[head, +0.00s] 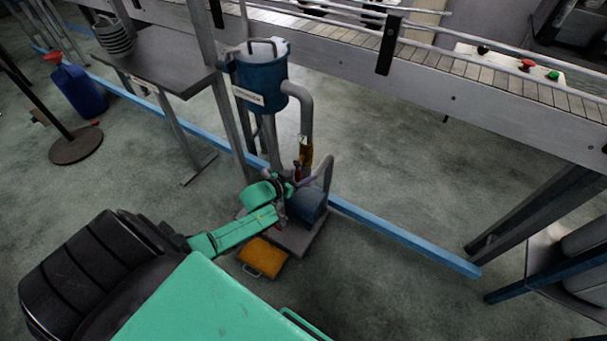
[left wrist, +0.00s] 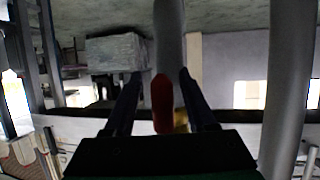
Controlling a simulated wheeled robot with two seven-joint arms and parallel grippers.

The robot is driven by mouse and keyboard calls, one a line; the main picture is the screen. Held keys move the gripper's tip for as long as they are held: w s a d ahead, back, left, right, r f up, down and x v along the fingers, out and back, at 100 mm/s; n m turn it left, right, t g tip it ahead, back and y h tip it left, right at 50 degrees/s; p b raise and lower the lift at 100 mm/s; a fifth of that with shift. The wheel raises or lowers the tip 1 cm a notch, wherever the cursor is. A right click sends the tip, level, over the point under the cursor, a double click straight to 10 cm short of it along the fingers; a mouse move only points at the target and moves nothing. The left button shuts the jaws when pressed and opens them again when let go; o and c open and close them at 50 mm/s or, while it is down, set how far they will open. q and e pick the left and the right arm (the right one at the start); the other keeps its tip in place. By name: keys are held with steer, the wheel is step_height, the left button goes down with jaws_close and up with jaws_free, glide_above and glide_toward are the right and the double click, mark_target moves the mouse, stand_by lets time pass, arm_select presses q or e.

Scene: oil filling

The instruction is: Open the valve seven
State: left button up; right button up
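A blue tank (head: 262,78) has a grey pipe (head: 304,112) running down to a pump (head: 306,204) on a base plate. A small red valve handle (head: 297,167) shows low on this pipework, near a yellow part (head: 306,150). My left gripper (head: 291,183) is beside the pump, at the handle, and partly hidden by my own wrist. In the left wrist view, the two dark fingers (left wrist: 160,80) are spread apart. A red handle (left wrist: 162,92) shows between them with gaps on both sides; I cannot tell its exact depth. My right gripper is not in view.
An orange box (head: 263,257) lies on the floor close to my left arm. A blue floor rail (head: 400,235) runs behind the pump. A conveyor (head: 450,75) crosses the back, and a dark table (head: 160,58) stands at the left.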

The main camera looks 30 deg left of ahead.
arm_select(q)
steer(key=p+v, duration=0.4)
steer(key=v, duration=1)
steer(key=shift+s+r, duration=0.15)
steer(key=shift+s, duration=0.05)
